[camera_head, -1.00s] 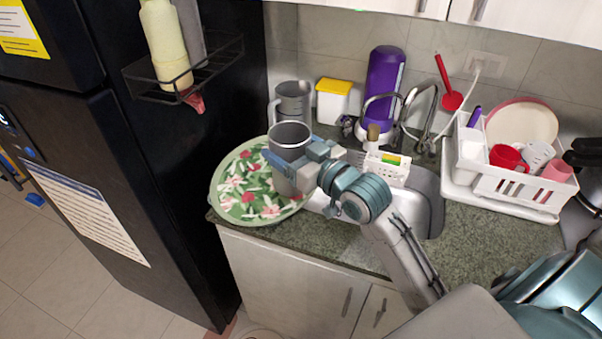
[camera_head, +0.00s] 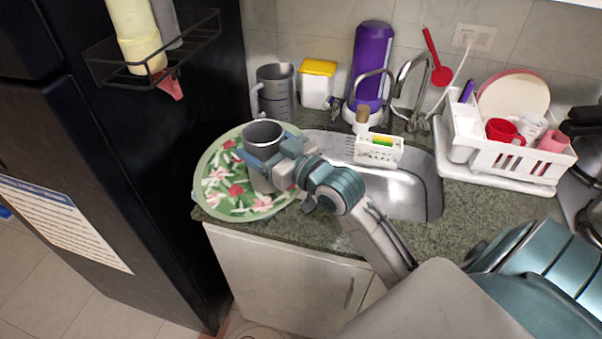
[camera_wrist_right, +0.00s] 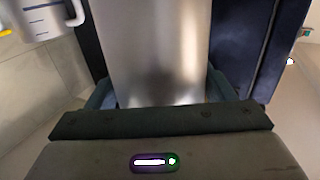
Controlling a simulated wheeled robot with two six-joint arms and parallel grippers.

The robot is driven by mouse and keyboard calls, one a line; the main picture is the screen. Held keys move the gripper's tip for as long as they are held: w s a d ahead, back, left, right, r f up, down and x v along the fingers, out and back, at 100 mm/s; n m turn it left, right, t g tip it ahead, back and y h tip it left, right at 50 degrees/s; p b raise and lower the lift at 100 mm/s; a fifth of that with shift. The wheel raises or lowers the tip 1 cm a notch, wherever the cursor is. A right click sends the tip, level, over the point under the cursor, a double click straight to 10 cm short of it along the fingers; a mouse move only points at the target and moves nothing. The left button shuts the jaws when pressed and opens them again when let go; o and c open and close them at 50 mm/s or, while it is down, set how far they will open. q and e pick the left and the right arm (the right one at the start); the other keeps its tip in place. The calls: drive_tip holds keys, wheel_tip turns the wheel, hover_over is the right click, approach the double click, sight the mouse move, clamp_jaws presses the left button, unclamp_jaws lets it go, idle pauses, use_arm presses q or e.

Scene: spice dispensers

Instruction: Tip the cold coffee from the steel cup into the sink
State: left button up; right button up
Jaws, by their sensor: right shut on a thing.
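The steel cup (camera_head: 264,134) stands upright in the jaws of my right gripper (camera_head: 262,160), over the right part of the floral tray; I cannot tell if its base touches the tray. The right gripper is shut on the cup's side. In the right wrist view the cup (camera_wrist_right: 152,50) fills the middle between the fingers. Its inside looks dark grey; the coffee cannot be made out. The steel sink (camera_head: 405,190) lies to the right of the cup, partly hidden by my right arm. My left gripper is not in view.
The green floral tray (camera_head: 215,160) lies at the counter's left end beside the black fridge (camera_head: 190,220). A grey measuring jug (camera_head: 276,92) stands behind the cup. A white caddy (camera_head: 378,152) sits at the sink, below the faucet (camera_head: 402,85). A white dish rack (camera_head: 515,160) stands right.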

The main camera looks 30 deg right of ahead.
drive_tip(key=shift+f, duration=0.4)
drive_tip(key=shift+s, duration=0.1)
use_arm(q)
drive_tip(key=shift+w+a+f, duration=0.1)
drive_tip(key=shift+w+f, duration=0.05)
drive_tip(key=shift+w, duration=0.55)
use_arm(e)
drive_tip(key=shift+r, duration=0.1)
